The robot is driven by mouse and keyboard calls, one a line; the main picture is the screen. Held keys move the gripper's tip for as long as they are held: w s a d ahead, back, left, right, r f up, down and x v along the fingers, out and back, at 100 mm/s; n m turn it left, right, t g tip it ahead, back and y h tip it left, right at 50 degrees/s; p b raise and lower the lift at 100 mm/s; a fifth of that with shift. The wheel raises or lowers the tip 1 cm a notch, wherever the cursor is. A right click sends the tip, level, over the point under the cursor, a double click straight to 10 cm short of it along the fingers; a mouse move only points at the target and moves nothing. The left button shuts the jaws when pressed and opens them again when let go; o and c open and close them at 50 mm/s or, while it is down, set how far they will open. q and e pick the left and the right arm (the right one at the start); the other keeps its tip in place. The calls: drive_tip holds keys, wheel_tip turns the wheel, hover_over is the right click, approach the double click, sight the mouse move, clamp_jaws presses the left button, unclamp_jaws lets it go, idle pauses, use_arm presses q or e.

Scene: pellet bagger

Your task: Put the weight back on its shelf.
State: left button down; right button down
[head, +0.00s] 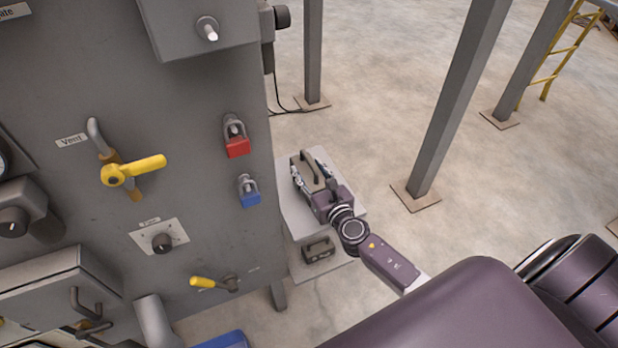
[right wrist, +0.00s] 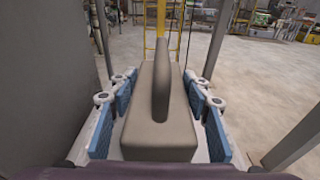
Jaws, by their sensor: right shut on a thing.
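The weight (head: 309,171) is a grey-brown block with a raised bar handle, upright over the pale top shelf (head: 294,216) beside the machine. My right gripper (head: 317,183) is shut on it, with fingers along two opposite sides. In the right wrist view, the weight (right wrist: 159,128) sits between the blue finger pads of my right gripper (right wrist: 160,125), its handle running lengthwise on top. I cannot tell whether its underside touches the shelf. A second, similar weight (head: 318,250) rests on the lower shelf (head: 326,267). My left gripper is not in view.
The grey machine panel (head: 200,130) stands close to the left of the shelf, with a red padlock (head: 237,147), a blue padlock (head: 250,199) and a yellow valve handle (head: 140,169). A steel post (head: 455,100) stands to the right. Open floor lies between.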

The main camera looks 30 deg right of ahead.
drive_tip(key=shift+w+r, duration=0.15)
drive_tip(key=shift+r, duration=0.1)
